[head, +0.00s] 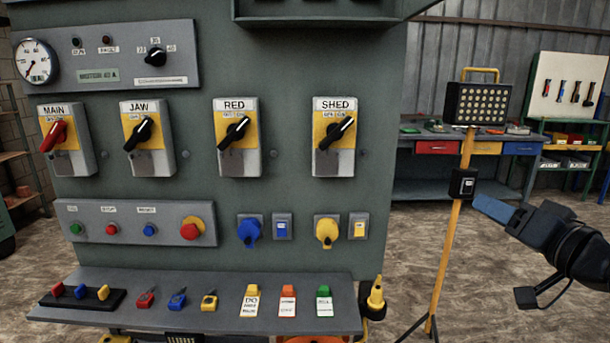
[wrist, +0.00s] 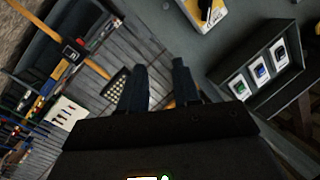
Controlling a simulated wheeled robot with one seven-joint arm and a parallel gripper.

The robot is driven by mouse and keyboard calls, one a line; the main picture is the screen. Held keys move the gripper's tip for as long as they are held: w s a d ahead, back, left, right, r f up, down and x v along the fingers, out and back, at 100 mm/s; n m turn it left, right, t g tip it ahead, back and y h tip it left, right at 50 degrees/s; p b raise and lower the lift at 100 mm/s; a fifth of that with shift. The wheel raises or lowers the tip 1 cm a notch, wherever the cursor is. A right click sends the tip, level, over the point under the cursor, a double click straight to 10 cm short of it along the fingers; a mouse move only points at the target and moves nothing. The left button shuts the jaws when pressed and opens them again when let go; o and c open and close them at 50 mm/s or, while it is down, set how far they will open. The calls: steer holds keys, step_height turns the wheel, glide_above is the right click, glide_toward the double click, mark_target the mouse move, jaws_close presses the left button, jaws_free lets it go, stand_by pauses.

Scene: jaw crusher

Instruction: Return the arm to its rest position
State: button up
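My gripper (head: 490,207) is at the right of the head view, held in the air in front of the yellow lamp stand and pointing left. My dark wrist and arm come in from the right edge. In the wrist view, the two dark fingers of my gripper (wrist: 159,68) stand apart with nothing between them. The grey control panel (head: 200,90) is to the left of my gripper and well apart from it. The rest of my arm is out of view.
The yellow lamp stand (head: 447,250) with its work light (head: 475,104) stands close to my gripper. A sloped ledge (head: 200,318) under the panel holds padlocks and tags. A workbench (head: 440,183) is behind. Open floor lies between the panel and the bench.

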steer(key=s+a+f+m+g+h, duration=0.1)
steer(key=s+a+f+h, duration=0.1)
steer(key=s+f, duration=0.85)
steer(key=s+a+f+g+h, duration=0.1)
steer(key=s+a+f+h, duration=0.15)
steer(key=s+f, duration=0.75)
steer(key=s+a+r+n, duration=0.1)
steer(key=s+a+n, duration=0.1)
steer(key=s, duration=1.1)
steer(key=s+a+r+n, duration=0.1)
steer(key=s+a+n, duration=0.1)
steer(key=s, duration=1.2)
steer(key=shift+a+r, duration=0.15)
steer(key=shift+a, duration=0.4)
steer(key=shift+d, duration=0.1)
